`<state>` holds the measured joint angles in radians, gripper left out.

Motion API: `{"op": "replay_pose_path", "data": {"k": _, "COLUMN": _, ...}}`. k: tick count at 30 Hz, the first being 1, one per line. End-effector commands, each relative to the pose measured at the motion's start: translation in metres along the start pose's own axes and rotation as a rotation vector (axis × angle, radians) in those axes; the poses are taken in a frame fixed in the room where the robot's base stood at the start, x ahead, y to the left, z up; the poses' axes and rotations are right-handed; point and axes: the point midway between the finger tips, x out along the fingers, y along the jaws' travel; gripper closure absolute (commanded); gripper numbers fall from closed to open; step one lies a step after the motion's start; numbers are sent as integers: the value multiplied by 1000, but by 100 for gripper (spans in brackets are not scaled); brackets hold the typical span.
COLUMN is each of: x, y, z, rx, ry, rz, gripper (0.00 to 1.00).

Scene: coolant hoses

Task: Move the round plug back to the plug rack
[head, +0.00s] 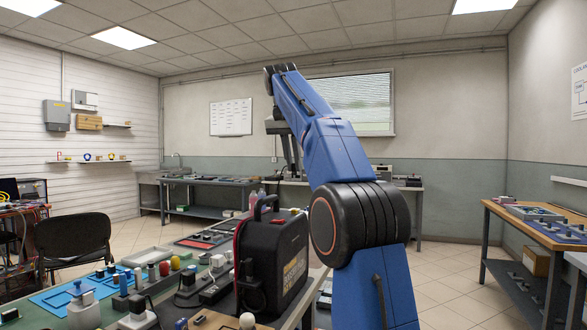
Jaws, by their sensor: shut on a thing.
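My arm rises from the bottom right, bends at the top, and its end hangs beyond the black case. My gripper (291,155) points down there, small and partly hidden by the blue arm link. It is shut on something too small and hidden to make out. On the near bench, a row of plug-like pieces with coloured tops, among them a red one (175,263), stands in what may be the plug rack. Other loose plugs and connectors stand nearer. I cannot tell which piece is the round plug.
A black case (272,262) with a handle stands on the near bench, below and in front of my gripper. A blue tray (62,299) lies at the bench's left. A chair (74,242) stands at left. Another workbench (530,235) is at right, with open floor between.

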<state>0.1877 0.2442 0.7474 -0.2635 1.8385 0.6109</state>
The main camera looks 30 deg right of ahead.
Motion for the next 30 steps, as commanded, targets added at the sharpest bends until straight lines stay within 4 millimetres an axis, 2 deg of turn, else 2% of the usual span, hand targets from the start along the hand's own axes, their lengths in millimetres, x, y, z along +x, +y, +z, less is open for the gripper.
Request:
{"op": "replay_pose_path", "data": {"k": 16, "x": -17, "y": 0, "z": -8, "rx": 0, "ry": 1, "rz": 0, "gripper": 100}}
{"op": "replay_pose_path", "data": {"k": 26, "x": -17, "y": 0, "z": -7, "rx": -1, "ry": 0, "rz": 0, "gripper": 100}}
{"op": "replay_pose_path", "data": {"k": 30, "x": -7, "y": -3, "z": -7, "rx": -4, "ry": 0, "rz": 3, "gripper": 100}}
